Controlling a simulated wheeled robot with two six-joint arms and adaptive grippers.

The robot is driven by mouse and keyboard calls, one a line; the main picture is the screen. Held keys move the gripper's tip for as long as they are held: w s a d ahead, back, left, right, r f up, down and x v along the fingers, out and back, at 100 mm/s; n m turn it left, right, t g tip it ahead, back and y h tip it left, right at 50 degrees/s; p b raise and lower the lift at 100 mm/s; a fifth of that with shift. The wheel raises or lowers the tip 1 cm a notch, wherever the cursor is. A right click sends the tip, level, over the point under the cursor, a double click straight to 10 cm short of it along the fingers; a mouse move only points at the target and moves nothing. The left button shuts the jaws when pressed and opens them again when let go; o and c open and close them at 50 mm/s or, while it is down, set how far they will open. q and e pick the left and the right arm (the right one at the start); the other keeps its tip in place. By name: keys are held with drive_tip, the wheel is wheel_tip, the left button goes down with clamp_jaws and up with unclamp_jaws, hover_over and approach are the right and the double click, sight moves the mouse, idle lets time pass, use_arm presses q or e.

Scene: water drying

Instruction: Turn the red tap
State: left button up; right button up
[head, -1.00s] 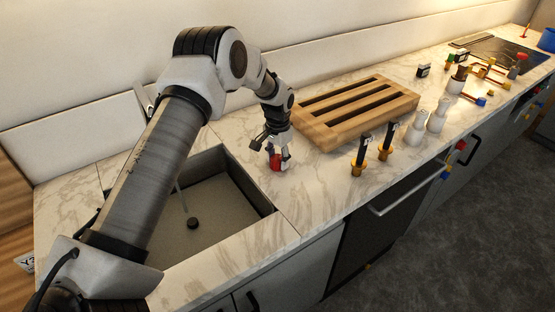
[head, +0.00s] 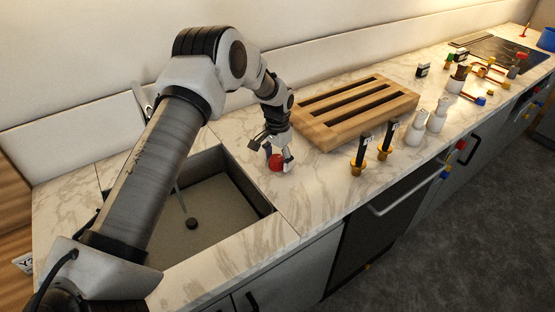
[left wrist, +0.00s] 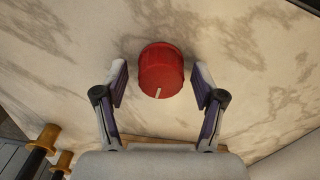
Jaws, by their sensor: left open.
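The red tap (left wrist: 161,70) is a round ribbed knob with a pale line near its lower edge, on the marble counter. In the head view the red tap (head: 276,163) sits just right of the sink, partly hidden by my left gripper (head: 279,157). My left gripper (left wrist: 159,88) is open, with one finger on each side of the tap. In the left wrist view a gap shows between the knob and each finger. My right gripper is in neither view.
The sink (head: 234,199) lies left of the tap. A slatted wooden rack (head: 405,103) stands behind and to the right. Two black-handled items with yellow bases (head: 359,168) and white shakers (head: 415,130) stand farther right. Bare counter lies in front of the tap.

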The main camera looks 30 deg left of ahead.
sight(278, 158)
use_arm(q)
wheel_tip(278, 158, up, 12)
idle(0.3)
drive_tip(key=shift+f, duration=0.1)
